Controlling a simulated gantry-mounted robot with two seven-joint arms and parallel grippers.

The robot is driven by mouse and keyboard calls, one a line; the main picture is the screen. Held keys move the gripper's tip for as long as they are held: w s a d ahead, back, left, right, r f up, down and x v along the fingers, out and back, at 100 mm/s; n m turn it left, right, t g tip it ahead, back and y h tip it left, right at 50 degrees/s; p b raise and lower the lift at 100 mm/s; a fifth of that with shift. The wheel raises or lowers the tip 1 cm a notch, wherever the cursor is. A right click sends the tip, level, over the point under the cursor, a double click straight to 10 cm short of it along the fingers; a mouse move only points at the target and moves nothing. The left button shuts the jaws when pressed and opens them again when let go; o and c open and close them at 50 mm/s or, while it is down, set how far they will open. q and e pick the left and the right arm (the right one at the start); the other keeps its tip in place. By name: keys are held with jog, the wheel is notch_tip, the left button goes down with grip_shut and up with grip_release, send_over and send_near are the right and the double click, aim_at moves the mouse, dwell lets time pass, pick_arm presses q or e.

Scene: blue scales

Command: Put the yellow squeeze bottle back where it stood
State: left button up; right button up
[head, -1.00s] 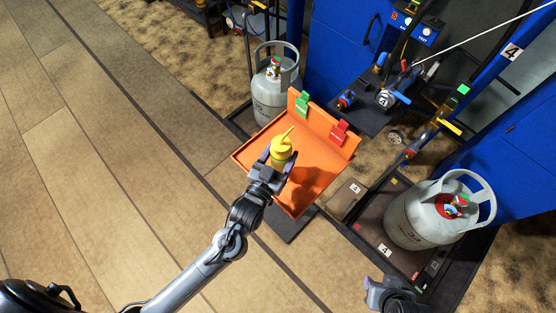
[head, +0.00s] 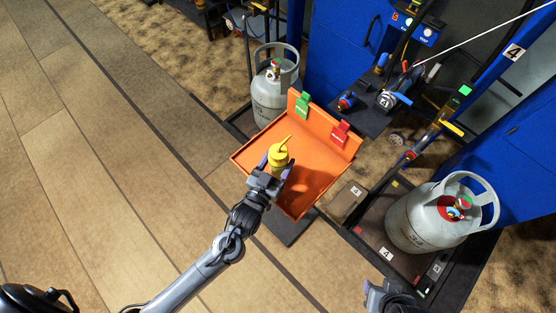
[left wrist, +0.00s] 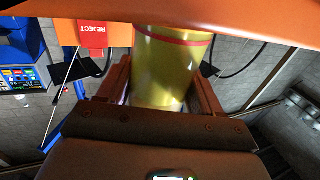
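The yellow squeeze bottle (head: 279,155) is upright with its thin nozzle tilted up, over the orange tray (head: 320,182). My left gripper (head: 272,168) has its fingers on both sides of the bottle's body. In the left wrist view the bottle (left wrist: 168,65) fills the gap between the fingers (left wrist: 165,95), with a red band round it near the tray's orange edge. I cannot tell whether the bottle's base touches the tray. My right gripper (head: 376,296) is at the bottom edge, partly cut off, with nothing visible in it; its opening is unclear.
A green tag (head: 303,105) and a red tag (head: 340,133) hang on the tray's raised back edge. One grey gas cylinder (head: 275,95) stands behind the tray, another (head: 440,215) at right on a dark platform. The tray's right part is bare.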

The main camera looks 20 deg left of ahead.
pick_arm(q)
jog(key=o, duration=0.5)
jog(key=shift+c, duration=0.2)
jog(key=shift+r, duration=0.15)
jog(key=shift+s, duration=0.55)
jog(key=s+a+g+p, duration=0.1)
jog(key=s+a+g, duration=0.2)
jog(key=s+g, duration=0.4)
jog(key=s+a+m+g+y+p, duration=0.1)
jog(key=s+a+g, duration=0.3)
jog(key=s, duration=0.9)
jog(key=g, duration=0.3)
jog(key=shift+s+a+f, duration=0.25)
jog(key=shift+s+f, duration=0.05)
jog(key=shift+s, duration=0.05)
